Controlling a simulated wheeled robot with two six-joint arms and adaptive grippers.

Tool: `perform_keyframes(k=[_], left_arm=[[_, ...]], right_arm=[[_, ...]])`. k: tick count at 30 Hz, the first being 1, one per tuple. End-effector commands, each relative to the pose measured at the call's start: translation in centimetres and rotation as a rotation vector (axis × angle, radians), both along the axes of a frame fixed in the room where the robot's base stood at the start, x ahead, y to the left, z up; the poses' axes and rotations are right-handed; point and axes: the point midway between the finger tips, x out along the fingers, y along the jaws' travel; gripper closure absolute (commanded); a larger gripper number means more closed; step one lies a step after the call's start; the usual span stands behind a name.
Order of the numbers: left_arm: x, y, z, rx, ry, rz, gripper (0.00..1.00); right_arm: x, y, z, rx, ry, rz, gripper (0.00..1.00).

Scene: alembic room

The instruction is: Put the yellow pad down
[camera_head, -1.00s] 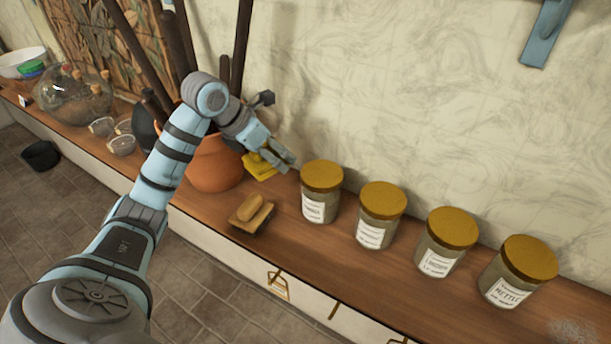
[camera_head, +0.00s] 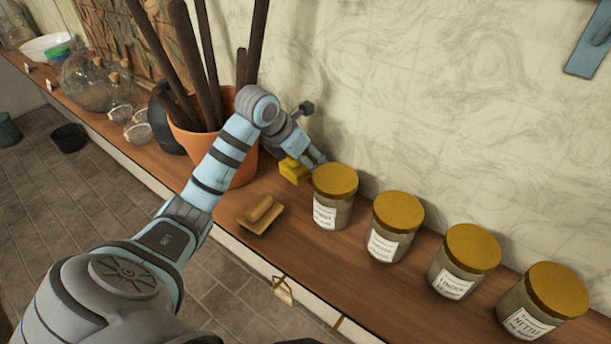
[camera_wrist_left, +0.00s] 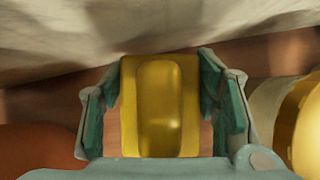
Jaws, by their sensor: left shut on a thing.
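The yellow pad (camera_head: 293,172) is at the back of the wooden shelf, between the terracotta pot and the first jar. My left gripper (camera_head: 308,158) is over it, close to the wall. In the left wrist view the yellow pad (camera_wrist_left: 159,105) sits between the two fingers of my left gripper (camera_wrist_left: 161,100), which is shut on it. Whether the pad's underside touches the shelf is hard to tell. My right gripper is out of view.
The terracotta pot (camera_head: 243,165) with dark rods stands left of the gripper. A row of several lidded jars (camera_head: 333,200) runs to the right. A brown pad-like block (camera_head: 260,214) lies near the shelf's front edge. The wooden shelf (camera_head: 295,240) is bare in front of the jars.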

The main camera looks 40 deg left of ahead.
Motion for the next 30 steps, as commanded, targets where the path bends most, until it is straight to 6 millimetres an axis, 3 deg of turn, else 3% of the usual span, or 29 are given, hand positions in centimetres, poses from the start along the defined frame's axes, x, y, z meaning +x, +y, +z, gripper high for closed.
perform_keyframes(k=[3,7,13,29,30], left_arm=[[-0.2,0.0,-2.5,0.000,0.005,0.002,0.71],[-0.1,0.0,-4.4,0.000,0.002,0.001,0.71],[-0.1,0.0,-4.6,0.001,0.000,0.001,0.71],[-0.3,0.0,-6.1,0.000,0.010,0.000,0.71],[-0.4,0.0,-6.2,-0.001,0.012,0.000,0.38]], right_arm=[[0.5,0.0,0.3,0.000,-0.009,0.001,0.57],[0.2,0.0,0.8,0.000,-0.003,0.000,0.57],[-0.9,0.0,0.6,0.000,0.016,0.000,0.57],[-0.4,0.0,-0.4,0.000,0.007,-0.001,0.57],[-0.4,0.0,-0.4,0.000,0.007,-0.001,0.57]])
